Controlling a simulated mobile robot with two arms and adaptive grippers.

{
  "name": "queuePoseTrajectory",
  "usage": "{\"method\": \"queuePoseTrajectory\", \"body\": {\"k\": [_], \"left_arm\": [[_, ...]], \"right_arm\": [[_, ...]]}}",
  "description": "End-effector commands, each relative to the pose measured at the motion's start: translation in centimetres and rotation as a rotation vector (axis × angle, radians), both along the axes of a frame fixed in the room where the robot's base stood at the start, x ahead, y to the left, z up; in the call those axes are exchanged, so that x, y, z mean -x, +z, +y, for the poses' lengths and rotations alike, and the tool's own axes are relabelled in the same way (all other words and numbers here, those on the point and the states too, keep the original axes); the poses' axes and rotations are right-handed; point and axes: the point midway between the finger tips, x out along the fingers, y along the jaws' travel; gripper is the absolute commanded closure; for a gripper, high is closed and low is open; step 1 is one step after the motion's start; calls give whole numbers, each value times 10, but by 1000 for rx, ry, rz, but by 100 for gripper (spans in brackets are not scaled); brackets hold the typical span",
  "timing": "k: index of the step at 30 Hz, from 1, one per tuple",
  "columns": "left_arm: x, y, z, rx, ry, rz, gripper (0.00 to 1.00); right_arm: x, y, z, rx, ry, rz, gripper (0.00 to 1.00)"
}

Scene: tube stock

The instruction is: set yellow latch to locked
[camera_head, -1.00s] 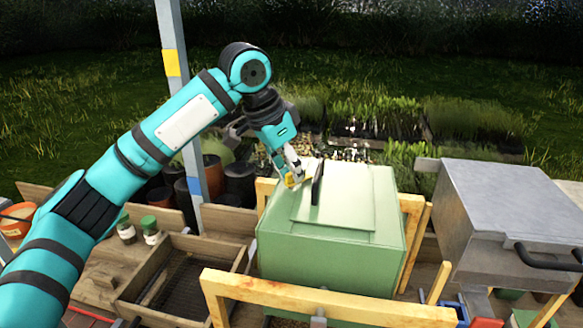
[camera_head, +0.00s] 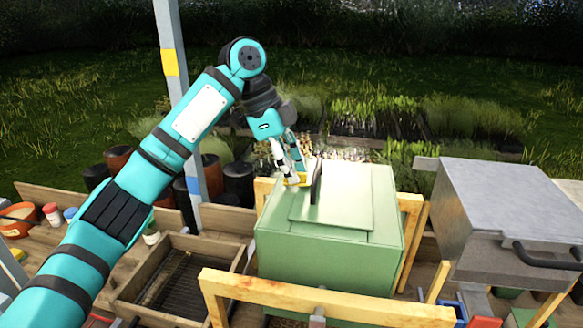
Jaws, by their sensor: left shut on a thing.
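The yellow latch (camera_head: 292,180) is a small piece on top of the green box (camera_head: 330,254), near the back left of its lid. My left gripper (camera_head: 294,174) reaches down to it from above and is shut on it. The fingers cover much of the latch, so I cannot tell its exact setting. A dark upright plate (camera_head: 316,181) stands on the lid just right of the gripper. My right gripper is not in view.
A wooden frame (camera_head: 330,303) stands in front of the green box. A grey metal box (camera_head: 507,217) with a black handle is at the right. A wooden tray (camera_head: 128,311) lies at the left. A post (camera_head: 183,110) rises behind my left arm.

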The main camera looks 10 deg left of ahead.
Motion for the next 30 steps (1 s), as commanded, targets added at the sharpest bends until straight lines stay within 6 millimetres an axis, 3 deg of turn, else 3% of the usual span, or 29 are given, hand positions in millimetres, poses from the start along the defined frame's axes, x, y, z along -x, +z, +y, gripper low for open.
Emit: {"method": "queuePoseTrajectory", "body": {"k": [19,20,24,30], "left_arm": [[1,0,0,-3,-43,2,100],[1,0,0,-3,-43,2,84],[0,0,0,-2,-42,1,67],[0,0,0,-2,-41,0,67]], "right_arm": [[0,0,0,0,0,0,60],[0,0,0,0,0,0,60],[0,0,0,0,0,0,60],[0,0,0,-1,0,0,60]]}}
